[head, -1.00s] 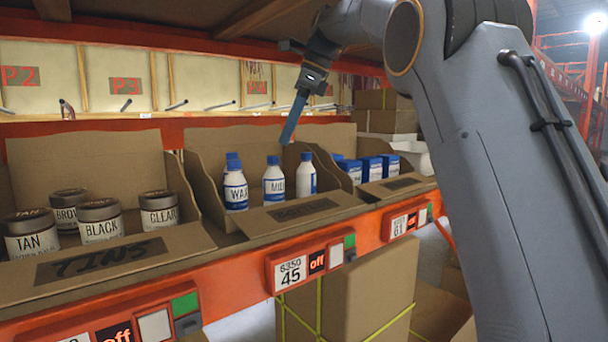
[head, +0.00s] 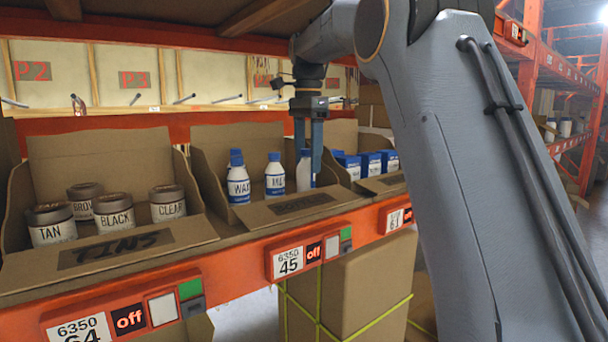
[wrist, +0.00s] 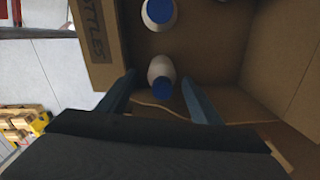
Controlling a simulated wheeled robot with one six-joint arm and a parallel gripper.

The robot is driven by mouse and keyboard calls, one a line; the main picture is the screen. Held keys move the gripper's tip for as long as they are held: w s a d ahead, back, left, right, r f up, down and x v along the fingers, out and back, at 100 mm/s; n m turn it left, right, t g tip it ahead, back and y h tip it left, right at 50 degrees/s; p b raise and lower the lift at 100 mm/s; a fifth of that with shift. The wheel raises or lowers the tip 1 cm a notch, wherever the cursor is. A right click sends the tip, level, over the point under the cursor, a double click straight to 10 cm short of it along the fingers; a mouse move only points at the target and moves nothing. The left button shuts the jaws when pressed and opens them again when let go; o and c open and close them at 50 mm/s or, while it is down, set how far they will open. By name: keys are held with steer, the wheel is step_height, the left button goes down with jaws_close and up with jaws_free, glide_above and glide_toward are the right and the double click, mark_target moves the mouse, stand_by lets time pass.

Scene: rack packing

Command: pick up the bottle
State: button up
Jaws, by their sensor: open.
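Several white bottles with blue caps stand in an open cardboard box (head: 262,213) on the shelf. One is labelled WAX (head: 238,186), and another white bottle (head: 275,180) stands to its right. The rightmost bottle (head: 304,174) is partly hidden by my gripper (head: 309,178). My gripper points down with its two blue fingers at this bottle. In the wrist view, my gripper (wrist: 160,98) is open, with the blue-capped bottle (wrist: 161,70) between its fingers, apart from both. A second bottle (wrist: 158,12) stands beyond it.
A box of tins (head: 140,240) stands to the left, and blue-and-white cartons (head: 371,164) stand to the right. Cardboard dividers flank the bottles. The orange shelf edge (head: 240,278) runs in front, and an upper shelf board (head: 150,14) hangs above.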

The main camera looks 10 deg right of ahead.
mark_target(305, 174)
steer(key=shift+w+a+f+p, duration=0.15)
steer(key=shift+f+p, duration=0.5)
steer(key=shift+f, duration=0.6)
steer(key=shift+s+a+f+p, duration=0.1)
steer(key=shift+f+p, duration=0.55)
steer(key=shift+f, duration=0.55)
steer(key=c, duration=1.2)
steer(key=shift+r, duration=0.15)
